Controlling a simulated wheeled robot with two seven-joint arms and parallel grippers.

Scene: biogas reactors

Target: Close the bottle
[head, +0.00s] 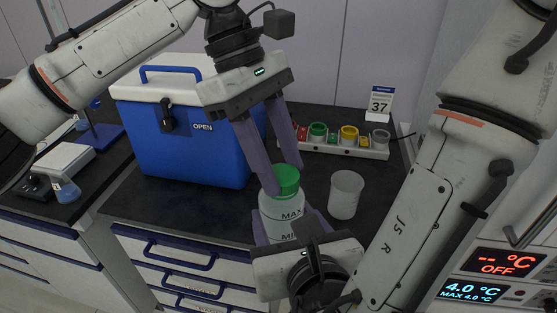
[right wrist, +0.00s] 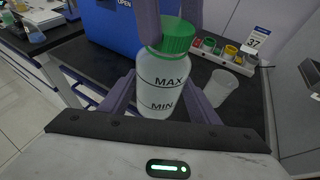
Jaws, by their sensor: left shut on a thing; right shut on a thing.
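A clear bottle (head: 278,217) with MAX and MIN marks stands upright near the front of the dark bench; it also shows in the right wrist view (right wrist: 160,85). A green cap (head: 286,178) sits on its mouth, and it shows in the right wrist view (right wrist: 177,36) too. My left gripper (head: 287,185) comes from above and is shut on the green cap. My right gripper (head: 284,225) is shut on the bottle's body from the front, a finger on each side. Whether the cap is fully tight cannot be told.
A translucent empty cup (head: 346,194) stands right of the bottle. A blue cool box (head: 184,140) marked OPEN is at the back left. A white rack (head: 345,147) with coloured caps and a 37 sign (head: 380,104) is behind. A flask (head: 66,189) stands on the left bench.

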